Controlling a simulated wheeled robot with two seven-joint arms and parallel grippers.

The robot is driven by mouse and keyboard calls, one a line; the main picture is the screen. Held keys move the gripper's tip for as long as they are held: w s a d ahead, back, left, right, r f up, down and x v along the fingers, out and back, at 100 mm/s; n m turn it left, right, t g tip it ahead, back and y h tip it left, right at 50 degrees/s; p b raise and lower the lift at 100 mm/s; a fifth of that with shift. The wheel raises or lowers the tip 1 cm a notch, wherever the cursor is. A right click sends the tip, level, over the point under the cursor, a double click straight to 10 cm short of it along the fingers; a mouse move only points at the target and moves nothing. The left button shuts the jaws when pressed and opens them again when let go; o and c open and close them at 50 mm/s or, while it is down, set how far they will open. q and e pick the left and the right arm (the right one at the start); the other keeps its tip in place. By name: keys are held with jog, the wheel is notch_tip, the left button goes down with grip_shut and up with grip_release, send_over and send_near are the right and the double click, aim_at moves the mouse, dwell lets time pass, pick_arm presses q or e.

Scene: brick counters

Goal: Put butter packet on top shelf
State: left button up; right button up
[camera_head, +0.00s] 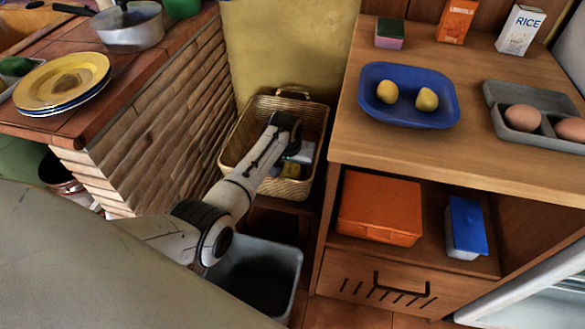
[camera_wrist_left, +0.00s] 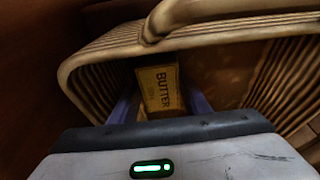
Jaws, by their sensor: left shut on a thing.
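The butter packet (camera_wrist_left: 160,88) is a yellow box with the word BUTTER on it. In the left wrist view it sits between the two fingers of my left gripper (camera_wrist_left: 160,105), inside a wicker basket (camera_wrist_left: 100,58). In the head view my left arm reaches down into the basket (camera_head: 240,135), and my left gripper (camera_head: 292,160) is inside it. A bit of yellow, likely the packet (camera_head: 291,169), shows beside the gripper. The gripper is shut on the packet. The wooden cabinet's top (camera_head: 420,150) and its open shelf (camera_head: 345,243) stand right of the basket. My right gripper is not seen.
On the cabinet top are a blue tray (camera_head: 405,118) with two yellow fruits, an egg carton (camera_head: 545,136), a rice box (camera_head: 520,30) and a sponge (camera_head: 390,33). The shelf holds an orange box (camera_head: 380,207) and a blue-lidded container (camera_head: 466,228). A grey bin (camera_head: 285,258) stands below the basket.

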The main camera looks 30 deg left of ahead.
pick_arm(q)
jog(key=shift+f+b, duration=0.3)
jog(key=shift+f, duration=0.2)
jog(key=o, duration=1.2)
jog(key=shift+s+f, duration=0.1)
jog(key=shift+f, duration=0.1)
